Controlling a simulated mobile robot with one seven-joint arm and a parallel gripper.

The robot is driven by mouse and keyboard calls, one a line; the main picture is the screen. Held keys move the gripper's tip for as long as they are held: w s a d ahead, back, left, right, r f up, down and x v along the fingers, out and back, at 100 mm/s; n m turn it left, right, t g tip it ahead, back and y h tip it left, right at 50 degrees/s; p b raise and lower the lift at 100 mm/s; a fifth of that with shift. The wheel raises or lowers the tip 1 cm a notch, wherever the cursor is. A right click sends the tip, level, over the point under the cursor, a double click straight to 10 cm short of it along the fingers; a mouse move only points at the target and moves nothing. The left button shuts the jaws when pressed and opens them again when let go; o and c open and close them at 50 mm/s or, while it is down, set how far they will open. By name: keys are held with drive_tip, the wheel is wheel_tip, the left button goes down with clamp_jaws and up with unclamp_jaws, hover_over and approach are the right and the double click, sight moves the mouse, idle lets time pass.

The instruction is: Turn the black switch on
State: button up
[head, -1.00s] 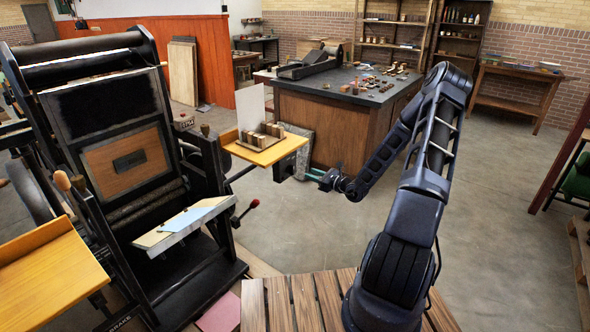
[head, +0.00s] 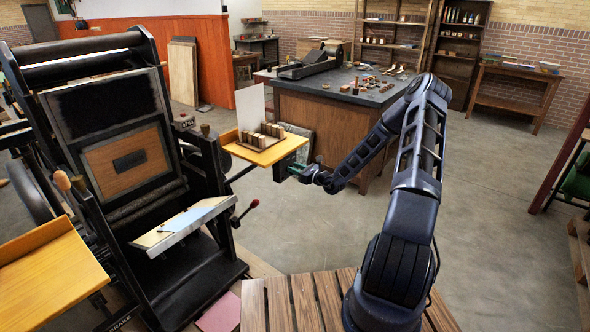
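No switch can be made out clearly. A small dark box (head: 282,173) sits just below the right end of the yellow shelf (head: 285,149) on the press; whether it carries the black switch I cannot tell. A small labelled box (head: 184,122) stands on the press frame, further left.
The black press (head: 130,160) fills the left side, with a red-knobbed lever (head: 253,204) low on its right. Wooden blocks on a small tray (head: 262,143) stand on the yellow shelf. A dark-topped workbench (head: 330,120) stands behind my gripper.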

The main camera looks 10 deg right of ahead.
drive_tip(key=shift+w+a, duration=0.15)
drive_tip(key=shift+a, duration=0.05)
clamp_jaws()
